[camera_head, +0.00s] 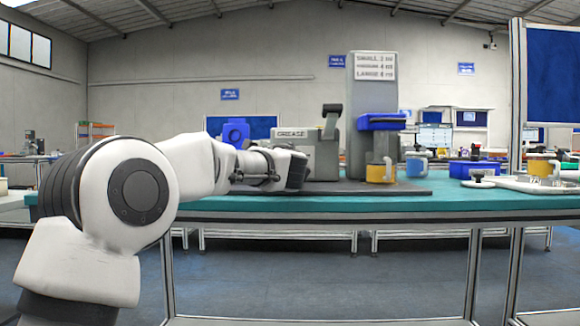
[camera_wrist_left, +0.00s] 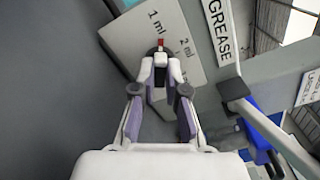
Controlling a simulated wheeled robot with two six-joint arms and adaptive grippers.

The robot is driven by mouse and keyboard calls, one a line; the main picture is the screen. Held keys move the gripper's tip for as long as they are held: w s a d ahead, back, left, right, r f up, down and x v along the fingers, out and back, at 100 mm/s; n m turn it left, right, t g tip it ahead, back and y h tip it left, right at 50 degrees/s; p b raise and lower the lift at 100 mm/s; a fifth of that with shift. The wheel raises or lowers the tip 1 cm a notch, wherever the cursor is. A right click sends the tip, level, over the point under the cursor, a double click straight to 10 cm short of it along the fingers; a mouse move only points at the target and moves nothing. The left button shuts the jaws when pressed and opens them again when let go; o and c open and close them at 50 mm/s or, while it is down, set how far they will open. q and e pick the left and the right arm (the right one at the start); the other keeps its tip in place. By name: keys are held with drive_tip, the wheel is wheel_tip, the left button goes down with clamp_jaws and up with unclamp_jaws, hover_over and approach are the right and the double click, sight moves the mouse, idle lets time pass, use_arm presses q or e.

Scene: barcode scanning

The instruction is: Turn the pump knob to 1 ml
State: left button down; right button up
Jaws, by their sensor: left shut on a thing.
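The pump is a grey box labelled GREASE (camera_head: 322,155) on the table in the head view. In the left wrist view its pale dial plate (camera_wrist_left: 126,38) carries the marks "1 ml" and "2 ml". The small dark knob with a red pointer (camera_wrist_left: 160,43) sits at the fingertips, and the red pointer aims up toward the "1 ml" mark. My left gripper (camera_wrist_left: 160,66) is shut on the knob, which its fingertips partly hide. In the head view my left arm reaches in from the left, with the gripper (camera_head: 292,171) against the pump's left side. My right gripper is not in view.
A tall grey stand with a size sign (camera_head: 375,68) and a blue part (camera_head: 382,122) rises right of the pump. A yellow mug (camera_head: 381,171) is in front of it. A blue box (camera_head: 474,169) and a pale tray (camera_head: 520,183) are farther right. The table's front strip is clear.

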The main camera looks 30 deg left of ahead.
use_arm(q)
drive_tip(key=c, duration=1.2)
unclamp_jaws()
drive_tip(key=v, duration=0.7)
drive_tip(key=shift+s+d, duration=0.15)
drive_tip(key=shift+s, duration=0.1)
